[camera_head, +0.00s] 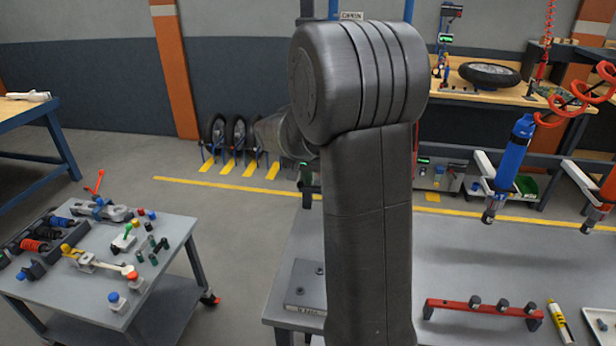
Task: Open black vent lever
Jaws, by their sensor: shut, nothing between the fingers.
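My own dark grey arm fills the middle of the view, and a further part of it shows behind to the left. My gripper does not show; the arm appears to hide it. I cannot make out a black vent lever anywhere. A small sign reading "OPEN" (352,15) shows just above the top of my arm, between blue uprights. What is below this sign is hidden behind my arm.
A grey cart (180,285) with several small valves and knobs stands at left. A grey bench (470,262) spans the right, bearing a red bar (455,306) and a yellow tube (559,320). A blue tool (514,155) hangs above it. Floor between cart and bench is clear.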

